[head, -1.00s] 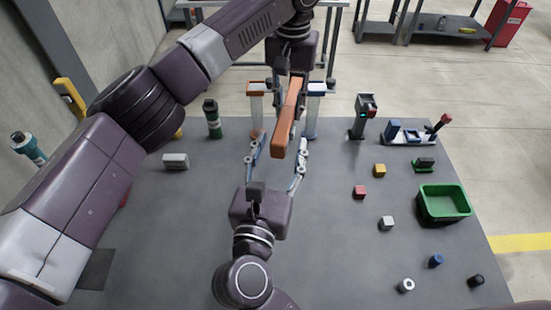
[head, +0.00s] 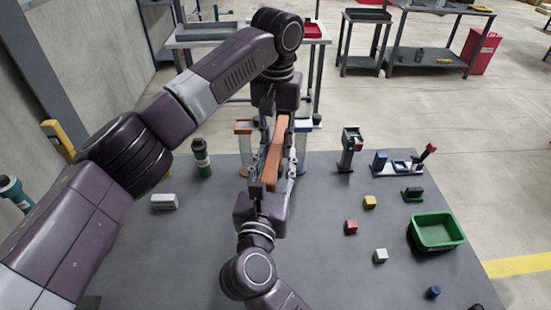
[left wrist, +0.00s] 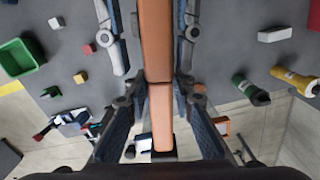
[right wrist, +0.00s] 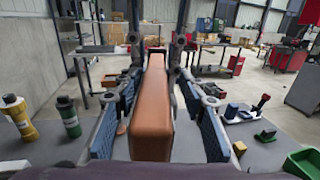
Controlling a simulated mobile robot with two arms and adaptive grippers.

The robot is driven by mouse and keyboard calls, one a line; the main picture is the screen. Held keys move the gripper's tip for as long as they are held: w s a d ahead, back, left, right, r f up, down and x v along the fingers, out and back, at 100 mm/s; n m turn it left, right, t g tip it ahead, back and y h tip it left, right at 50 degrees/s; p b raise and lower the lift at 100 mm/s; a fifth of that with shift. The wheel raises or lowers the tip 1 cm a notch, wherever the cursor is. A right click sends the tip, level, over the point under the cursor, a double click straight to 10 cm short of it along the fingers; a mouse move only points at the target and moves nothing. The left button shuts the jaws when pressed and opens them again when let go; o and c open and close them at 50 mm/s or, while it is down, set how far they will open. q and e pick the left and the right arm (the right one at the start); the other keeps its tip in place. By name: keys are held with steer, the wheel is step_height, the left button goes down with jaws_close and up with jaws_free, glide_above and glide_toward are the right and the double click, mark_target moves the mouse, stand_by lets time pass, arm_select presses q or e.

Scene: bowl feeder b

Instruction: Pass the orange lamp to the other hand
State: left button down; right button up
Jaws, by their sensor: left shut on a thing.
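The orange lamp (head: 272,168) is a long orange bar held in the air above the grey table, between my two facing grippers. My left gripper (head: 278,128) reaches over from the far side and is shut on the lamp's far part. In the left wrist view the lamp (left wrist: 157,50) runs between its fingers. My right gripper (head: 271,172) comes from the near side, its fingers spread on both sides of the lamp's near part. In the right wrist view the lamp (right wrist: 153,110) lies between these fingers with gaps beside it. The fingers of both grippers partly hide the lamp's sides.
Behind the grippers stands a fixture with orange-topped (head: 243,127) and blue-topped posts. A green bottle (head: 202,158) and white block (head: 164,202) are left. On the right are a green bin (head: 437,232), small cubes and a dark device (head: 350,148).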

steer(key=c, duration=0.8)
arm_select(q)
steer(key=shift+w+a, duration=0.1)
steer(key=shift+a, duration=0.05)
arm_select(e)
steer(key=shift+d, duration=0.1)
jaws_close()
arm_select(q)
steer(key=c, duration=1.6)
jaws_free()
